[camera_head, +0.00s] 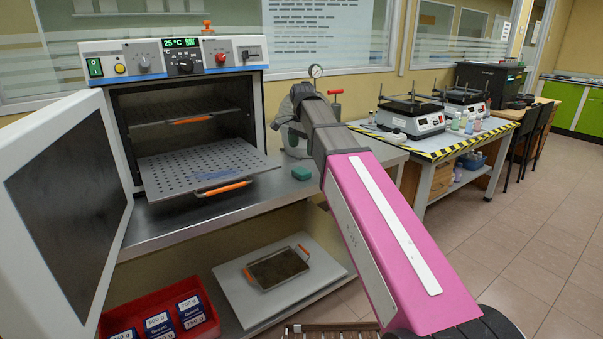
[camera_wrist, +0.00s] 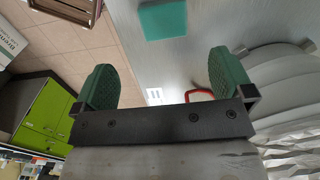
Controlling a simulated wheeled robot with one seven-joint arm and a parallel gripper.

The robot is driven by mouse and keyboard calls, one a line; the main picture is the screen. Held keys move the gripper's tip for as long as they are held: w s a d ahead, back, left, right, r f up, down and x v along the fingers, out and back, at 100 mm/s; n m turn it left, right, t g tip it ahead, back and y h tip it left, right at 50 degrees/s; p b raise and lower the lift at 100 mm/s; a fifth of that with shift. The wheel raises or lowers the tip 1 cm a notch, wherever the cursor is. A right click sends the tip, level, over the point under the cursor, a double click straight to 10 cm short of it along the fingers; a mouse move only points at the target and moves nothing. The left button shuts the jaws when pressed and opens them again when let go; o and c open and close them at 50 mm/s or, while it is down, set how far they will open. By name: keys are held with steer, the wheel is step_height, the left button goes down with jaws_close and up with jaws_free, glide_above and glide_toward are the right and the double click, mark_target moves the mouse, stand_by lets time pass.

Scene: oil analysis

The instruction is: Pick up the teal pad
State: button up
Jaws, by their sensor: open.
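The teal pad (camera_head: 301,173) is a small block on the steel bench top, to the right of the oven's pulled-out perforated shelf. In the wrist view the teal pad (camera_wrist: 162,20) lies beyond the fingertips, near the top edge and roughly between the two fingers. My gripper (camera_wrist: 160,75) is open, with green ribbed finger pads set wide apart and nothing between them. It is apart from the teal pad. In the head view my pink and grey arm reaches over the bench, and I cannot make out the fingers there.
The oven (camera_head: 178,95) stands open, its door (camera_head: 65,195) swung left. Its perforated shelf (camera_head: 205,166) with an orange handle juts toward the pad. A pressure gauge (camera_head: 315,71) rises behind my arm. Below are a red bin (camera_head: 130,312) and a tray (camera_head: 277,268).

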glide_above(300, 171)
steer(key=f, duration=0.2)
steer(key=d+f, duration=0.1)
steer(key=f, duration=0.1)
steer(key=shift+f, duration=0.1)
steer(key=shift+w+a+f, duration=0.1)
steer(key=shift+a+f, duration=0.15)
steer(key=shift+f, duration=1.1)
steer(key=shift+a+f, duration=0.2)
steer(key=shift+f, duration=1.1)
steer(key=c, duration=1)
